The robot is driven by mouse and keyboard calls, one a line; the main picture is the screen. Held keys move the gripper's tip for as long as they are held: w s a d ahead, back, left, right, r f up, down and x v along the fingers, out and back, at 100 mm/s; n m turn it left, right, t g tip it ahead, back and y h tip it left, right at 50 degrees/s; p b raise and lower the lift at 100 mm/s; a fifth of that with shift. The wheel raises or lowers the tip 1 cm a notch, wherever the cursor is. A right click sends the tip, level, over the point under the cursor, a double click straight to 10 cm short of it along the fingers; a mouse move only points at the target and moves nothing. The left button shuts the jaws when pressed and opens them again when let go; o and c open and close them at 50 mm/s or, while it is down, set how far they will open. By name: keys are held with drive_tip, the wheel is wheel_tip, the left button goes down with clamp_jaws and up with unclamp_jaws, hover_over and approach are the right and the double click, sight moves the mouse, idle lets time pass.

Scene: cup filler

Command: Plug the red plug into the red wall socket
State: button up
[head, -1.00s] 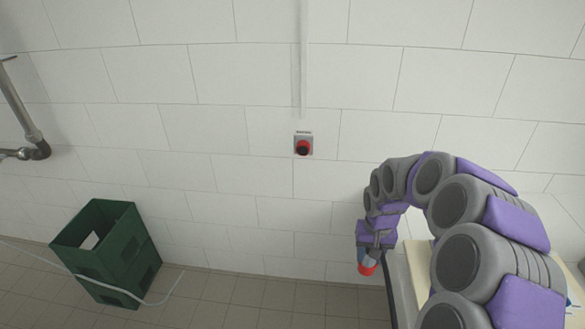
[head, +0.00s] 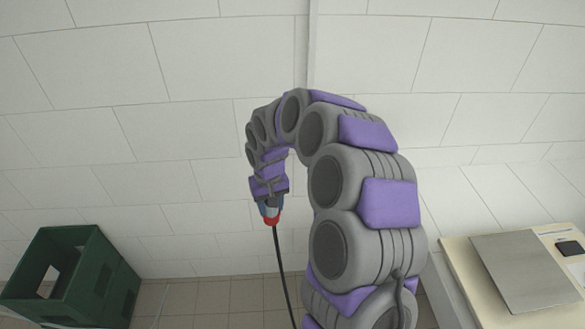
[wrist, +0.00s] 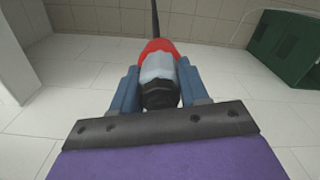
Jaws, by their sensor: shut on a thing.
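My gripper (head: 269,203) hangs from my curved arm in front of the white wall, with its fingers pointing down. It is shut on the red plug (head: 271,219), which has a red collar and a grey body. In the wrist view the red plug (wrist: 158,49) sits between the blue fingers of my gripper (wrist: 158,78), with its dark end toward the palm. A black cable (head: 282,265) runs down from the plug. The red wall socket is not visible now; the vertical conduit (head: 313,40) above it runs down behind my arm.
A green crate (head: 72,280) stands on the tiled floor at the lower left. A pale table (head: 465,262) with a grey plate (head: 530,275) and a small dark object (head: 569,248) is at the right. Open floor lies between crate and arm.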

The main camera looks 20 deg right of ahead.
drive_tip(key=shift+s, duration=0.15)
drive_tip(key=shift+w+a+f, duration=0.2)
drive_tip(key=shift+w+f, duration=0.15)
drive_tip(key=w+d+f+m+t+y, duration=0.35)
drive_tip(key=w+f+t, duration=0.35)
drive_tip(key=w, duration=0.3)
drive_tip(key=d+r+m+t+h, duration=0.2)
drive_tip(key=d+m+t+h, duration=0.1)
drive_tip(key=d+m+t, duration=0.2)
drive_tip(key=d+t, duration=0.2)
drive_tip(key=t, duration=0.1)
drive_tip(key=shift+w+d+m+p, duration=0.3)
drive_tip(key=shift+w+d+m, duration=0.05)
drive_tip(key=shift+w+d, duration=0.05)
drive_tip(key=s+d+r+m+h, duration=0.1)
drive_tip(key=d, duration=0.1)
drive_tip(key=s+d+r+m+t+h, duration=0.1)
drive_tip(key=d+h, duration=0.1)
drive_tip(key=s+d+r+m+t+h, duration=0.1)
drive_tip(key=d+h, duration=0.1)
drive_tip(key=shift+s+d+r+h, duration=0.1)
drive_tip(key=shift+s+r+h, duration=0.05)
drive_tip(key=shift+r+h, duration=0.15)
